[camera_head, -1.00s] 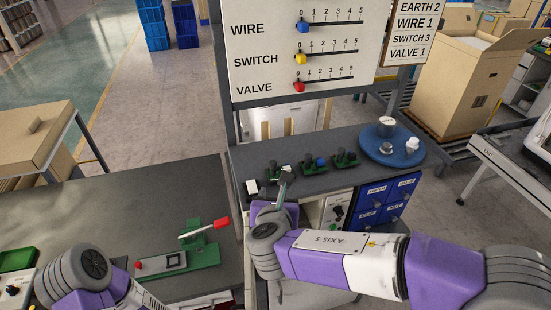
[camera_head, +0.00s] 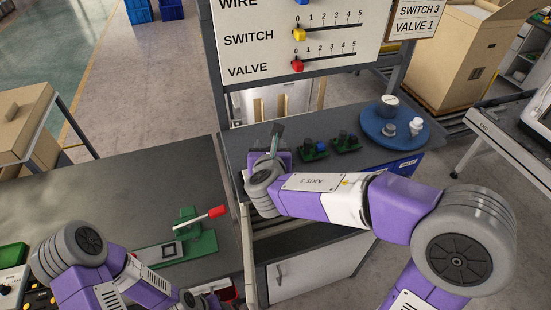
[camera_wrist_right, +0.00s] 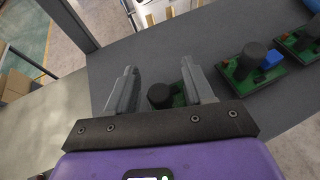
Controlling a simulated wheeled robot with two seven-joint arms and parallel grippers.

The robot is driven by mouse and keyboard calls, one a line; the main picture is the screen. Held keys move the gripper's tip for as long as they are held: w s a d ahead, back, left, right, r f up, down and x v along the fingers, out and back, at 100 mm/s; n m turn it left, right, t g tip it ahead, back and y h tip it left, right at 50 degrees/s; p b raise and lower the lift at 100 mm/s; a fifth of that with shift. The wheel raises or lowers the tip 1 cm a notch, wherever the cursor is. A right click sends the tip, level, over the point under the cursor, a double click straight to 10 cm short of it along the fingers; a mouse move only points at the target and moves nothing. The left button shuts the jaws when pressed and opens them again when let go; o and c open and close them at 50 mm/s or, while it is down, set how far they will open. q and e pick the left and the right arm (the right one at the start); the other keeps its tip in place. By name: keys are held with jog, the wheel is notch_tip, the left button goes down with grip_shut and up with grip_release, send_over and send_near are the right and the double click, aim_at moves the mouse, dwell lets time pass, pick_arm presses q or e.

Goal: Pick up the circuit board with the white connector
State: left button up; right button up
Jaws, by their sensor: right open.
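My right gripper (camera_head: 274,146) is over the left end of the grey bench (camera_head: 238,142), and its arm hides what lies below it in the head view. In the right wrist view the gripper (camera_wrist_right: 158,76) is open, with a green circuit board (camera_wrist_right: 179,100) bearing a black cylinder between and below its fingers. I cannot see a white connector on this board now. A board with a blue connector (camera_head: 314,152) lies to its right and shows in the wrist view (camera_wrist_right: 243,80). Another board (camera_head: 346,142) lies farther right. My left arm shows, but its gripper does not.
A round blue tray (camera_head: 375,132) with several grey and white parts is at the bench's right. A sign board (camera_head: 245,55) rises behind the bench.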

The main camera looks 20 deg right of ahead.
jog(key=shift+c, duration=0.2)
grip_shut()
jog(key=shift+r, duration=0.1)
